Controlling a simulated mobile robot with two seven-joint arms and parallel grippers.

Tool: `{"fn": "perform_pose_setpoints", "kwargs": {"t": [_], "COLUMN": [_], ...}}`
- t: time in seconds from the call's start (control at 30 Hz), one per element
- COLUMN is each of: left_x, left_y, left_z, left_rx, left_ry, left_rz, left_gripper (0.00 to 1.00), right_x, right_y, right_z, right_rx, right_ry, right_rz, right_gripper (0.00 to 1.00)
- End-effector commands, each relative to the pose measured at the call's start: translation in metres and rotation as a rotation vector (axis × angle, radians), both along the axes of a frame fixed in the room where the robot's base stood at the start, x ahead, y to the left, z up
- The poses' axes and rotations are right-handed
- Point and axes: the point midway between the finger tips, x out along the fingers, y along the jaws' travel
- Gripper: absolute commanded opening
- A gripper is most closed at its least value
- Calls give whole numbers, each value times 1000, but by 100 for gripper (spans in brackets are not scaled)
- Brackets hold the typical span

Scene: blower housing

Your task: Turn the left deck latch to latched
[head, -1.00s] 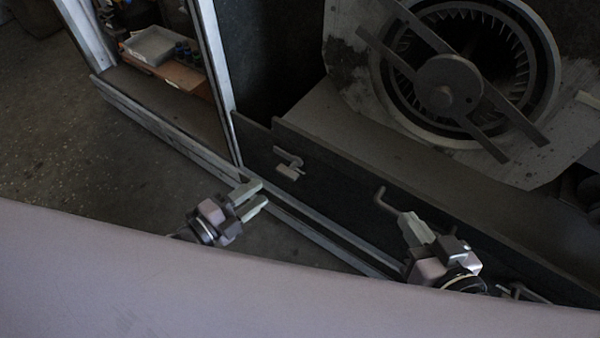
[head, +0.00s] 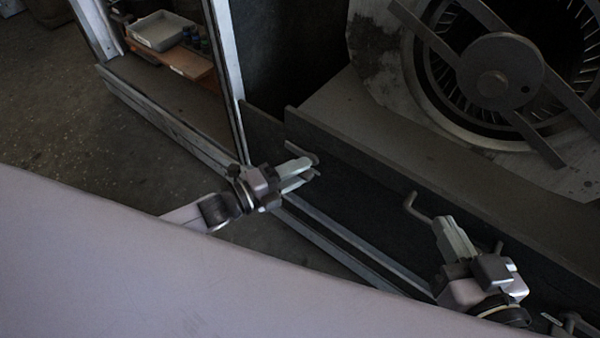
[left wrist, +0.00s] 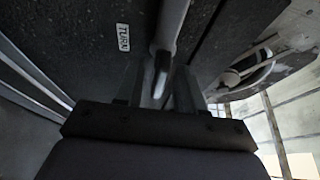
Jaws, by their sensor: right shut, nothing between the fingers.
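The left deck latch (left wrist: 168,35) is a grey metal handle on the dark deck panel. In the left wrist view its end lies between the two fingers of my left gripper (left wrist: 158,82), with gaps showing beside it. In the head view my left gripper (head: 309,168) is open at the latch, and the fingers hide most of it. I cannot tell whether either finger touches the handle. My right gripper (head: 445,222) is shut and empty, further right along the panel.
A bent rod handle (head: 420,208) sticks out beside my right gripper. A label (left wrist: 123,37) is on the panel near the latch. The blower housing (head: 385,90) stands behind the panel. A grey tray (head: 160,32) sits in the cabinet at upper left.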

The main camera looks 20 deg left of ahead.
Motion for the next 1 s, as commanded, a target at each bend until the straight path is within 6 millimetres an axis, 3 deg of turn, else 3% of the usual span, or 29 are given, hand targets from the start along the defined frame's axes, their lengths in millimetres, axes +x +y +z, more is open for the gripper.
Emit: {"fn": "perform_pose_setpoints", "kwargs": {"t": [0.37,0.47,0.5,1.0], "left_x": [5,5,5,-5], "left_y": [-5,-5,-5,4], "left_z": [0,0,0,2], "left_rx": [0,0,0,44], "left_ry": [1,1,1,-13], "left_rz": [0,0,0,0], "left_gripper": [38,6,0,0], "right_x": [0,0,0,-2], "right_y": [-2,-2,-1,2], "right_z": [0,0,0,4], "right_rx": [-11,-10,-10,12], "right_ry": [-13,-13,-13,20], "right_rz": [-3,-2,-2,8], "right_gripper": [0,0,0,0]}}
